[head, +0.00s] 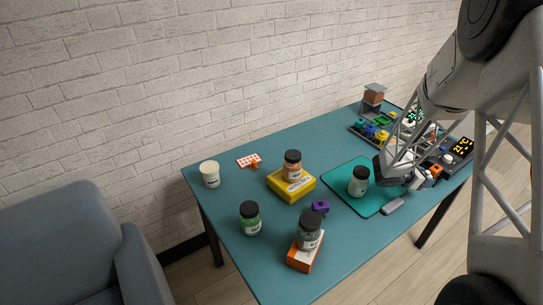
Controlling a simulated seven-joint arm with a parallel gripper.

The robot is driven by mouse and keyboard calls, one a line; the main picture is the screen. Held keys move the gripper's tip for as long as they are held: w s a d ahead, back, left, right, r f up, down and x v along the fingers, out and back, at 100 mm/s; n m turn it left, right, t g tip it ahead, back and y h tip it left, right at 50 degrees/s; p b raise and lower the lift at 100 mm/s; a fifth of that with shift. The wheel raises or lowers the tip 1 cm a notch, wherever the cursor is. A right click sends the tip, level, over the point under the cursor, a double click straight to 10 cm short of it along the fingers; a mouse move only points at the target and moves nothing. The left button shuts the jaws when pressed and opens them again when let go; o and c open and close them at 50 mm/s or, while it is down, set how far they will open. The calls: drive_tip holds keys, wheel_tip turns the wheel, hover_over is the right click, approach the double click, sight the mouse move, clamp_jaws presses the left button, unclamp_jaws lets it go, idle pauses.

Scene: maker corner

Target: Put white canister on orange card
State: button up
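The white canister (210,177) stands upright with a cream lid at the far left of the teal table. A flat orange-and-white dotted piece (248,160) lies just right of it, apart from it; it looks like a card. An orange-and-white box (304,258) lies at the front edge with a dark-lidded grey jar (310,234) on it. My gripper (384,172) is at the right, low over the green mat, close beside a dark-lidded jar and far from the white canister. Its fingers are not clear, so I cannot tell whether it is open.
The green mat (345,172) bears a dark-lidded jar (359,183). A purple piece (320,207) lies mid-table. Electronics (381,132) crowd the back right.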

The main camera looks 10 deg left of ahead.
wheel_tip(320, 180, up, 10)
drive_tip(key=shift+r, duration=0.2)
drive_tip(key=w+a+n+t+y, duration=0.25)
drive_tip(key=w+a, duration=0.25)
drive_tip(key=a, duration=0.7)
drive_tip(key=w+a+n+t+y, duration=0.2)
drive_tip(key=w+a+n+t, duration=0.15)
drive_tip(key=a, duration=0.85)
drive_tip(key=s+a+n+t+y, duration=0.1)
drive_tip(key=a+n+y, duration=0.3)
drive_tip(key=a, duration=1.6)
drive_tip(key=s+a+n+t+y, duration=0.15)
drive_tip(key=a+n+y, duration=0.3)
drive_tip(key=a, duration=1.55)
drive_tip(key=shift+m, duration=0.35)
drive_tip(key=shift+s+a+f, duration=0.1)
drive_tip(key=shift+f, duration=2.6)
drive_tip(key=shift+f, duration=0.1)
drive_tip(key=shift+f, duration=3.05)
